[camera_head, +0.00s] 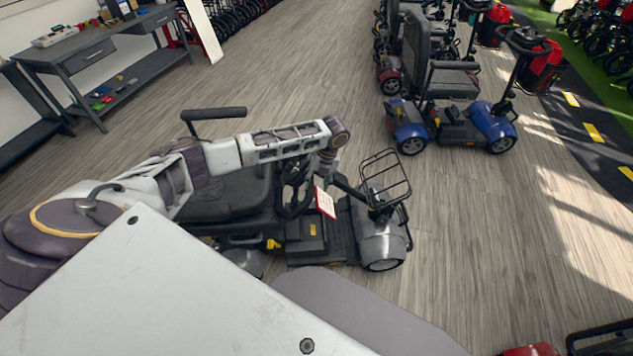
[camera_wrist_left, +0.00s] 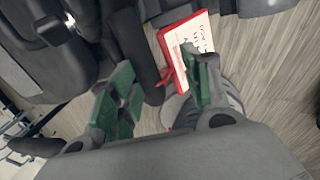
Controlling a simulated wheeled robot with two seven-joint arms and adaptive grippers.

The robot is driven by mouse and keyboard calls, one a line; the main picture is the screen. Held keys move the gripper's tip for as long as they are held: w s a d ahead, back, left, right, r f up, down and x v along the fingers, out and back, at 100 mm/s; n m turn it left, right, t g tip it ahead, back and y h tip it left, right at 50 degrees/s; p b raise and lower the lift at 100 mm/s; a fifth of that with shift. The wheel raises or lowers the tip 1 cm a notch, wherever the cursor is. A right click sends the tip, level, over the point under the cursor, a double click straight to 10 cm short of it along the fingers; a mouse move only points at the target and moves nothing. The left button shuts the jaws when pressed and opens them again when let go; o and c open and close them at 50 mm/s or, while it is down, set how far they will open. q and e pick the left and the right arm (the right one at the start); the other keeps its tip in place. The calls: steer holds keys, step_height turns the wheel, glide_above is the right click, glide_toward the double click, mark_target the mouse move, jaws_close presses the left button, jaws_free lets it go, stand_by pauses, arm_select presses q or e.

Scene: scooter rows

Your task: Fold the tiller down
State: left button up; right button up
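The grey and black scooter (camera_head: 380,243) stands on the floor in front of me, with a black seat and a wire basket at its front. Its tiller (camera_head: 347,187) rises between seat and basket, partly hidden by my left arm. A red-edged white card (camera_head: 325,202) hangs at the tiller; it also shows in the left wrist view (camera_wrist_left: 188,48). My left gripper (camera_head: 327,172) is over the tiller's upper end. In the left wrist view its green-padded fingers (camera_wrist_left: 160,95) are apart, with a dark bar (camera_wrist_left: 143,60) between or beyond them; contact cannot be told. My right gripper is out of view.
A blue scooter (camera_head: 487,123) stands beyond at the upper right, with more scooters behind it. A grey workbench (camera_head: 85,45) stands at the upper left. Wooden floor (camera_head: 480,220) is clear to the right. A red vehicle part (camera_head: 530,349) shows at the bottom right.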

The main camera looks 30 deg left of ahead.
arm_select(q)
steer(key=v, duration=1.1)
steer(key=shift+r, duration=0.3)
steer(key=shift+f, duration=0.1)
